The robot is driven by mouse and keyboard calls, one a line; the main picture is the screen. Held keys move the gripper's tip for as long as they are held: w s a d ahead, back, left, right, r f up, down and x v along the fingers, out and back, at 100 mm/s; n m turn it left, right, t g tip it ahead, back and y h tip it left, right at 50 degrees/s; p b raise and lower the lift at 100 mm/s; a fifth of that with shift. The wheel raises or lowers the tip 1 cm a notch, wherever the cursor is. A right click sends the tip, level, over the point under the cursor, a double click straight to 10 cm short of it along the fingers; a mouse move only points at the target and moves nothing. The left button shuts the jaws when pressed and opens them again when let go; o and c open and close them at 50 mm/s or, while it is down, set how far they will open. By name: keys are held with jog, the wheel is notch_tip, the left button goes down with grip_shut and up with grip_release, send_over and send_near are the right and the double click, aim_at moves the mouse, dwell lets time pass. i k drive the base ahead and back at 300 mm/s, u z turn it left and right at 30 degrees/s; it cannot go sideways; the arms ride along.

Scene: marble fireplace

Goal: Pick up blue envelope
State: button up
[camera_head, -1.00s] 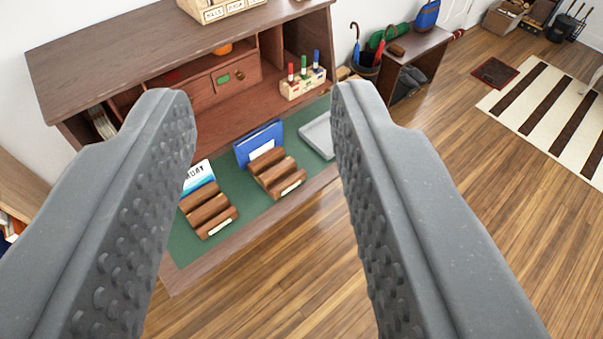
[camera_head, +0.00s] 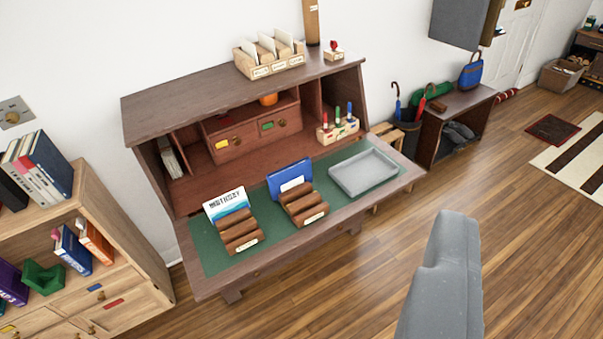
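A flat blue item (camera_head: 290,175) with a white patch on its front, likely the blue envelope, stands upright in a stepped wooden holder (camera_head: 303,205) on the green desk surface. The holder covers its lower part. My gripper (camera_head: 456,225) shows as one grey finger at the lower right, in front of the floor and apart from the desk. I cannot see a second finger or anything held.
A left wooden holder (camera_head: 238,230) bears a blue-and-white printed card (camera_head: 224,203). A grey tray (camera_head: 363,172) lies at right on the desk (camera_head: 270,258). A bookshelf (camera_head: 115,215) stands at left, a bench (camera_head: 465,103) at right. Floor in front is open.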

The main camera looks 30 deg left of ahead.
aim_at(274, 190)
jog(key=z, duration=0.2)
jog(key=i, duration=1.35)
jog(key=u, duration=0.4)
jog(key=i, duration=1.15)
jog(key=u, duration=0.6)
